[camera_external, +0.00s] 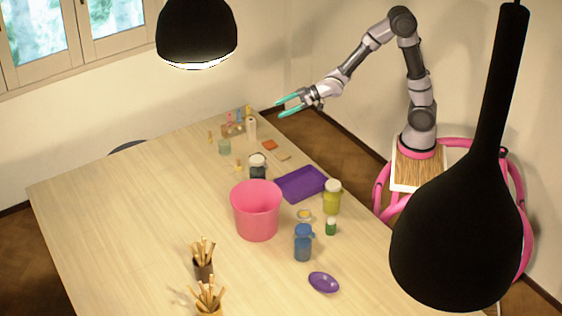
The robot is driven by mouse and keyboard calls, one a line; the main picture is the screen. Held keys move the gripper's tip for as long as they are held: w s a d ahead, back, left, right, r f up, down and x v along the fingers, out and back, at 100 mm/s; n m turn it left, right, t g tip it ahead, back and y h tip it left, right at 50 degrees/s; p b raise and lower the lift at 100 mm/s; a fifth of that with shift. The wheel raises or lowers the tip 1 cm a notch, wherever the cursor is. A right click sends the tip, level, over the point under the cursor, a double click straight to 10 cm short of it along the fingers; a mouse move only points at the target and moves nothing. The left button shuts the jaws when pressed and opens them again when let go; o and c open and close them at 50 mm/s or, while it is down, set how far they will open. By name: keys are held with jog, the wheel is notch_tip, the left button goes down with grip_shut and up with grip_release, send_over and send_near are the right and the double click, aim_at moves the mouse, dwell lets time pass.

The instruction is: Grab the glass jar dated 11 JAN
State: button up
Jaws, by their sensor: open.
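Several jars stand on the wooden table, and no date can be read on any of them. A dark jar with a pale lid (258,173) stands behind the pink bucket. A yellow-green jar with a pale lid (332,202) stands near the table's right edge. A blue jar (303,246) stands to the right of the bucket and nearer the camera. Which one is dated 11 JAN I cannot tell. My gripper (279,108), with teal fingers, is open and empty, raised near the table's far right end, apart from all the jars.
A pink bucket (256,212) stands mid-table beside a purple tray (302,184). A small green bottle (331,228), a purple dish (323,283) and brush pots (203,270) stand nearer the camera. A pale green cup (224,148) is farther back. Two black lamps (197,30) hang in front. The table's left side is clear.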

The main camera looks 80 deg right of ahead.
aim_at(251, 164)
jog(key=w+a+f+n+t+y, duration=0.1)
jog(key=w+a+f+y, duration=0.1)
jog(key=a+f, duration=0.2)
jog(key=w+a+f+n+t+y, duration=0.1)
jog(key=a+f, duration=0.3)
jog(key=f, duration=0.4)
jog(key=w+a+f+y, duration=0.3)
jog(key=a+f, duration=0.2)
jog(key=f, duration=0.1)
jog(key=shift+f+n+t, duration=0.25)
jog(key=shift+n+t, duration=0.15)
jog(key=shift+x, duration=2.7)
jog(key=shift+d, duration=0.1)
grip_shut()
